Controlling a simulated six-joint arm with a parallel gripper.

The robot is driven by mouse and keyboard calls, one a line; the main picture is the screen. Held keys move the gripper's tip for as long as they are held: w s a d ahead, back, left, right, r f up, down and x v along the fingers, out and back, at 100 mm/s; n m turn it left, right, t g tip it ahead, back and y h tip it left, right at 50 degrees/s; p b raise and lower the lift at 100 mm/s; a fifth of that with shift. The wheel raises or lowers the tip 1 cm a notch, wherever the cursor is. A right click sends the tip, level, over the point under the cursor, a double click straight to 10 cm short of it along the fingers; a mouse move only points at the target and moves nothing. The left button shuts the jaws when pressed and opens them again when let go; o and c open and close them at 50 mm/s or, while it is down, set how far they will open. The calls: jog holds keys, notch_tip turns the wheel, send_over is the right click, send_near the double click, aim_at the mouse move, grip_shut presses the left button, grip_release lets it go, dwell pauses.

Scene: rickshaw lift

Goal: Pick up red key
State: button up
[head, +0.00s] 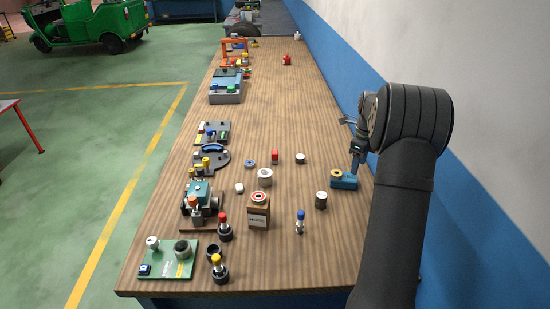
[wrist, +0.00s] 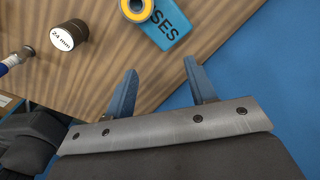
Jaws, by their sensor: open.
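No red thing in view is clearly key-shaped. The red candidates in the head view are a small red block (head: 274,156) near the middle of the table, a red-topped piece on a dark base (head: 224,226) at the front, and a red piece (head: 287,60) far back. My gripper (head: 355,165) is at the table's right side, close to the blue block marked SES (head: 345,183) with a yellow ring on it. In the wrist view my gripper (wrist: 160,66) is open, with nothing between its blue fingers. No red thing shows there.
A dark cylinder marked 24 mm (wrist: 70,35) stands near the block. A wooden box with a red ring (head: 258,212), a blue-topped piece (head: 300,222) and a green board (head: 168,262) stand toward the front. The blue wall (head: 335,110) borders the right edge. The table's back middle is mostly clear.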

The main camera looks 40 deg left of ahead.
jog(key=s+a+r+n+t+y, duration=0.1)
jog(key=s+a+r+n, duration=0.1)
jog(key=a+n, duration=0.5)
jog(key=s+a+r+n+t, duration=0.1)
jog(key=s+a+r+n, duration=0.15)
jog(key=a+n, duration=0.4)
jog(key=n+t+y, duration=0.1)
jog(key=n+y, duration=0.1)
jog(key=n, duration=1)
send_near(275, 152)
jog(key=x, duration=0.4)
jog(key=shift+s+d+f, duration=0.15)
jog(key=shift+d, duration=0.1)
jog(key=shift+a+x, duration=0.1)
jog(key=shift+x, duration=1.55)
jog(key=shift+a+x, duration=0.15)
jog(key=shift+x, duration=1.45)
jog(key=c, duration=1.1)
